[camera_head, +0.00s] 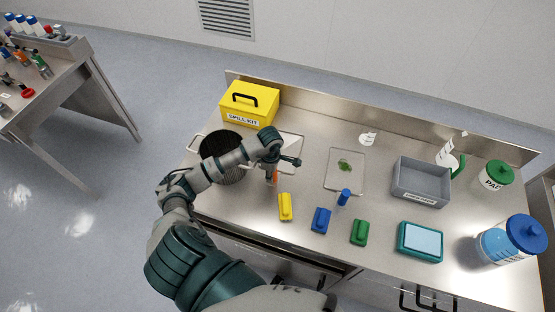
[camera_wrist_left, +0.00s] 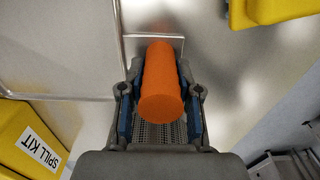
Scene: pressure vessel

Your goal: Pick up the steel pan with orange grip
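The orange grip (camera_wrist_left: 161,85) is a thick upright-looking cylinder. In the wrist view it stands between the two fingers of my left gripper (camera_wrist_left: 160,118), with narrow gaps seen on both sides, so the fingers look open around it. In the head view my left gripper (camera_head: 272,180) is over the bench, and a bit of the orange grip shows beside the fingers. A flat steel sheet with a thin rim (camera_head: 291,148) lies just behind the gripper and is partly hidden by my arm. Where the grip joins the steel is not clear. My right gripper is not in view.
A yellow spill kit box (camera_head: 250,105) and a black round item (camera_head: 222,150) stand close behind and left. Yellow (camera_head: 285,207), blue (camera_head: 321,220) and green (camera_head: 359,232) blocks lie in front. A clear tray (camera_head: 346,180) and grey bin (camera_head: 421,182) are right.

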